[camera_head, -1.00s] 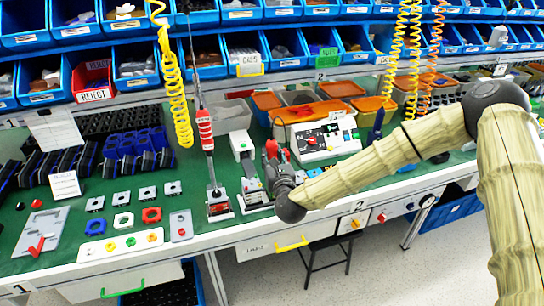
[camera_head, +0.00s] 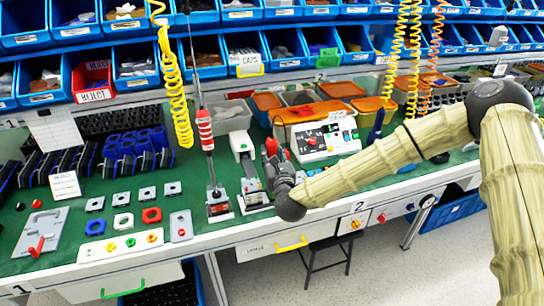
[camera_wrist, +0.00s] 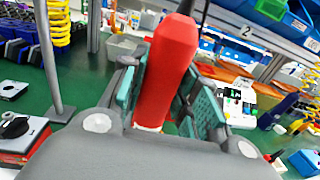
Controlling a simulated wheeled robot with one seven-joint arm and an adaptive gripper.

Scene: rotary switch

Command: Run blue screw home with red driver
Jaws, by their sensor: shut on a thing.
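The red driver's thick handle (camera_wrist: 168,75) stands between the finger pads of my gripper (camera_wrist: 165,100) in the wrist view, slightly tilted, with pads on both sides. My gripper shuts on it. In the head view my gripper (camera_head: 274,168) is above the bench, at a grey-and-white fixture (camera_head: 254,192), with a bit of the red handle (camera_head: 271,147) showing above it. The driver's tip is hidden behind my gripper. I cannot make out the blue screw in either view.
A second red-and-white tool (camera_head: 205,130) hangs just left over another fixture (camera_head: 219,207). A white control box (camera_head: 322,138) stands at the right behind. Small switch parts (camera_head: 122,221) lie to the left. Yellow coiled hoses (camera_head: 175,90) hang behind.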

